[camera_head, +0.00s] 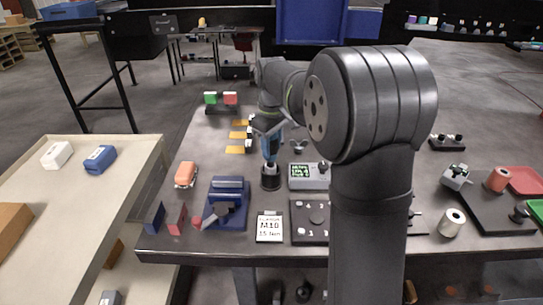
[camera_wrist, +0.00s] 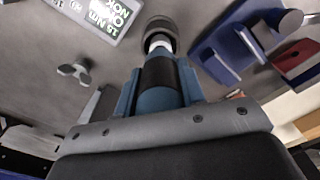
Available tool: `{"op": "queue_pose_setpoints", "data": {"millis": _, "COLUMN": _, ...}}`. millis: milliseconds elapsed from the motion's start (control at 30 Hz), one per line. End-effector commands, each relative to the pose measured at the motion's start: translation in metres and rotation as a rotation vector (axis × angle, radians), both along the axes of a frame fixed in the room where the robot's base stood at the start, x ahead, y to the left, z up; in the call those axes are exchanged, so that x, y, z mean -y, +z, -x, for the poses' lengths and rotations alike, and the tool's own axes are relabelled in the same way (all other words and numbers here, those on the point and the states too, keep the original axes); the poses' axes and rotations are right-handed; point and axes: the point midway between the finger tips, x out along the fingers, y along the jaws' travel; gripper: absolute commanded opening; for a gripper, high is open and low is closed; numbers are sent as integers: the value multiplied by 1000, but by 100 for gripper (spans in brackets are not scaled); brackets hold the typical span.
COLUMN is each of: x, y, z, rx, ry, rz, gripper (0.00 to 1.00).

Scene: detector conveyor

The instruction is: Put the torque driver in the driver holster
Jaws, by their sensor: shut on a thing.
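The torque driver (camera_head: 270,150), with a blue and black body, hangs upright below my gripper (camera_head: 268,128) in the head view. In the wrist view my gripper (camera_wrist: 158,75) has its blue fingers closed on both sides of the driver (camera_wrist: 160,97). The driver holster (camera_head: 270,181) is a dark upright cup on the bench, right under the driver. In the wrist view the holster's round rim (camera_wrist: 159,24) lies in line with the driver's pale lower end. I cannot tell how far the tip reaches into the cup.
A grey meter box (camera_head: 308,177) stands just right of the holster. A blue fixture (camera_head: 227,200) stands to its left, with an orange object (camera_head: 185,174) farther left. A label card (camera_head: 270,226) lies in front. Yellow pads (camera_head: 236,149) lie behind on the left.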

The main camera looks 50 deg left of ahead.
Motion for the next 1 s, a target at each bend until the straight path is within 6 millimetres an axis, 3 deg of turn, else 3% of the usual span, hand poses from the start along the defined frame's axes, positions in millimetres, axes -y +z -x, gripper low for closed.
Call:
{"op": "queue_pose_setpoints", "data": {"millis": 267, "x": 1, "y": -33, "z": 0, "rx": -1, "ry": -1, "rz": 1, "gripper": 0}}
{"op": "queue_pose_setpoints", "data": {"millis": 633, "x": 0, "y": -37, "z": 0, "rx": 0, "ry": -1, "rz": 0, "gripper": 0}}
{"op": "queue_pose_setpoints", "data": {"millis": 667, "x": 0, "y": -38, "z": 0, "rx": 0, "ry": -1, "rz": 0, "gripper": 40}}
{"op": "queue_pose_setpoints", "data": {"millis": 733, "x": 0, "y": -38, "z": 0, "rx": 0, "ry": -1, "rz": 0, "gripper": 54}}
{"op": "queue_pose_setpoints", "data": {"millis": 767, "x": 0, "y": -38, "z": 0, "rx": 0, "ry": -1, "rz": 0, "gripper": 58}}
{"op": "queue_pose_setpoints", "data": {"millis": 1000, "x": 0, "y": -37, "z": 0, "rx": 0, "ry": -1, "rz": 1, "gripper": 58}}
